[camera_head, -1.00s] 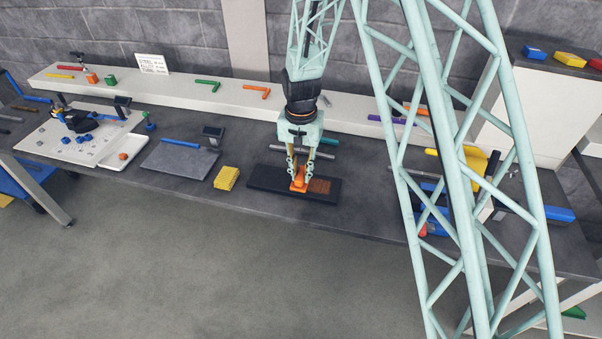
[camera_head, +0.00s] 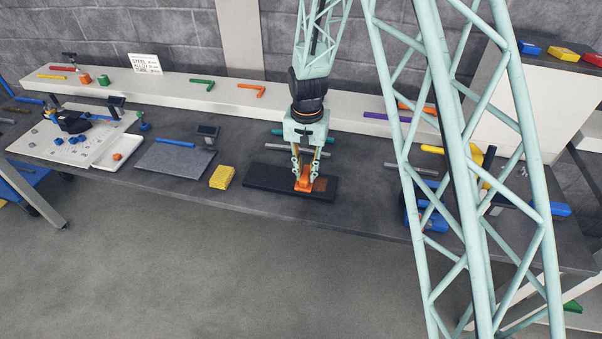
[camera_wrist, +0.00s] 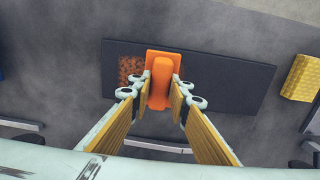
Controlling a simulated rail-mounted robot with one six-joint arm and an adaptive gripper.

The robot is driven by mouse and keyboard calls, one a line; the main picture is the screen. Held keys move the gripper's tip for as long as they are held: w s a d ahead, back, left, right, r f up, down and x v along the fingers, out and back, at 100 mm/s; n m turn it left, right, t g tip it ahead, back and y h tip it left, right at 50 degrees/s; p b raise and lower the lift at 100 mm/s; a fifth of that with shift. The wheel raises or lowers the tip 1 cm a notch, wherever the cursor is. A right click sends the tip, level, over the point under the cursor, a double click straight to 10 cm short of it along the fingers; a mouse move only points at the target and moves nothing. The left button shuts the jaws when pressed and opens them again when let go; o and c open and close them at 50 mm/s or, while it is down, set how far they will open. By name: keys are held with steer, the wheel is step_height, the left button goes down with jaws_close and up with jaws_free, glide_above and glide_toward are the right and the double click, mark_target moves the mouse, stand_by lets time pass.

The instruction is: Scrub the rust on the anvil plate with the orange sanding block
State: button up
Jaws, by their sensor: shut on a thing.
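The anvil plate (camera_head: 262,176) is a long dark slab on the bench; it also shows in the wrist view (camera_wrist: 225,80). A brown rust patch (camera_head: 320,184) lies on its right part in the head view, left of the block in the wrist view (camera_wrist: 130,70). The orange sanding block (camera_head: 303,186) has a flat base and a raised grip; it also shows in the wrist view (camera_wrist: 160,85). My gripper (camera_head: 305,178) points down, shut on the block's grip. The block appears to rest on the plate, against or partly over the rust's edge.
A yellow block (camera_head: 222,177) stands left of the plate, with a grey mat (camera_head: 172,160) beyond it. Grey bars (camera_head: 285,148) lie behind the plate, before the pale raised shelf (camera_head: 180,88). The bench strip in front of the plate is clear.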

steer(key=shift+o, duration=0.2)
steer(key=shift+s+d+f, duration=0.15)
steer(key=shift+s+d, duration=0.05)
steer(key=shift+d, duration=0.2)
steer(key=shift+s+d+f, duration=0.15)
steer(key=shift+s+d, duration=0.05)
steer(key=shift+d, duration=0.2)
steer(key=shift+s+d, duration=0.1)
steer(key=shift+d, duration=0.05)
steer(key=shift+c, duration=0.2)
steer(key=shift+s+d+b, duration=0.25)
steer(key=shift+d+b, duration=0.05)
steer(key=shift+d, duration=0.75)
steer(key=shift+s+d+b, duration=0.25)
steer(key=shift+d, duration=0.8)
steer(key=shift+r, duration=0.1)
steer(key=shift+w+a, duration=0.15)
steer(key=shift+a, duration=0.15)
steer(key=shift+w+a+r, duration=0.1)
steer(key=shift+w+a, duration=0.1)
steer(key=shift+a, duration=0.45)
steer(key=shift+w+a+r, duration=0.1)
steer(key=shift+w+a, duration=0.15)
steer(key=shift+a, duration=0.45)
steer(key=shift+w+a+r, duration=0.1)
steer(key=shift+w+a, duration=0.1)
steer(key=shift+a, duration=0.45)
steer(key=shift+a, duration=0.15)
